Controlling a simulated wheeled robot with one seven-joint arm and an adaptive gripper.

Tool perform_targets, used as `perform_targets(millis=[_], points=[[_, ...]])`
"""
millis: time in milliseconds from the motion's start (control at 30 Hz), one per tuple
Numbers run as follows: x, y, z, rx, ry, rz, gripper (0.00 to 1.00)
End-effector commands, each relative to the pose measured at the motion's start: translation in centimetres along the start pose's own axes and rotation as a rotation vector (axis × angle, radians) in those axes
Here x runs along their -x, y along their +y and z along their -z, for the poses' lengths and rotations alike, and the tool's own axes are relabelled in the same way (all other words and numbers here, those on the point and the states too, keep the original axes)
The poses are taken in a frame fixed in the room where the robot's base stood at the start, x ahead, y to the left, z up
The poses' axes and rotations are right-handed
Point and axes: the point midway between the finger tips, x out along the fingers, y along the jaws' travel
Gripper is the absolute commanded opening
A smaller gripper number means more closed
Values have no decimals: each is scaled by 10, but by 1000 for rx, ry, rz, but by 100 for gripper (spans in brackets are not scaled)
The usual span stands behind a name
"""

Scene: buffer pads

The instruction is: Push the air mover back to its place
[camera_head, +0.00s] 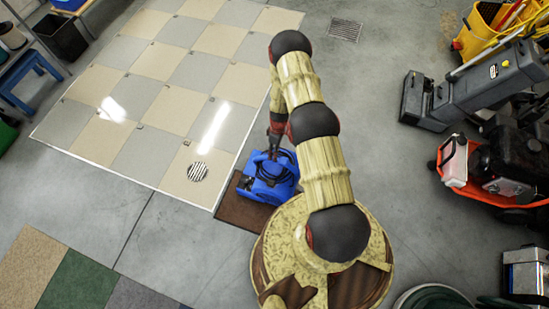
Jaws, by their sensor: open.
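The air mover (271,178) is a blue box-shaped blower with a dark cord or hose on top. It sits at the edge of a brown mat (241,208), close to the right border of the checkered tile floor (170,92). My arm reaches up and over from my round base, and my gripper (275,151) hangs at the air mover's upper side. The fingers are small and partly hidden, so I cannot tell whether they touch the blower. Nothing shows held in the gripper.
Grey and black floor machines (474,88) and an orange-red machine (495,170) stand at the right. A yellow bucket (490,30) is at the top right. A blue stool (28,78) and a dark bin (62,37) are at the left.

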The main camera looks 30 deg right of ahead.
Motion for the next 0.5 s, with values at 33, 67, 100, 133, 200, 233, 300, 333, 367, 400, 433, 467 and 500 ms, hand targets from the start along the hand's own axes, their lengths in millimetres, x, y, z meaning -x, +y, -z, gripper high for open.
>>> perform_targets(millis=[33, 67, 100, 133, 200, 233, 300, 333, 367, 400, 433, 467, 500], points=[[-11, 0, 0, 0, -1, 1, 41], [-16, 0, 0, 1, -1, 1, 41], [-22, 0, 0, 1, -1, 1, 41], [-25, 0, 0, 1, -1, 0, 41], [-33, 0, 0, 0, -1, 1, 41], [-36, 0, 0, -1, -1, 1, 41], [-40, 0, 0, -1, 0, 0, 41], [-41, 0, 0, -1, 0, 0, 41], [-42, 0, 0, -1, 0, 0, 41], [-43, 0, 0, -1, 0, 0, 41], [-44, 0, 0, -1, 0, 0, 41], [-44, 0, 0, -1, 0, 0, 41], [-44, 0, 0, -1, 0, 0, 41]])
